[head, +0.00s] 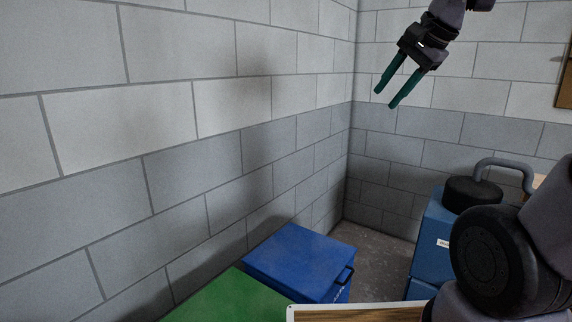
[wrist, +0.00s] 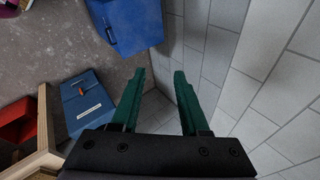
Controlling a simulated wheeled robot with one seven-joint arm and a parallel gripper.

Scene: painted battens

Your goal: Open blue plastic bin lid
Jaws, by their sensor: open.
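The blue plastic bin (head: 300,262) stands against the left wall in the head view. Its flat lid is shut, and a dark handle (head: 346,275) sits at its right front edge. In the wrist view a blue bin (wrist: 133,22) shows at the top, with only part of it in frame. My gripper (head: 391,98) is raised near the back corner, well above and to the right of the bin. Its two green fingers are apart with nothing between them, as the wrist view (wrist: 158,95) also shows.
A green surface (head: 222,300) adjoins the bin at front left. A wood-topped piece with a pale rim (head: 352,312) is at the bottom. A blue cabinet-like box (head: 428,245) with a white label stands right of the bin. Bare floor (head: 378,240) lies between them. Block walls close the left and back.

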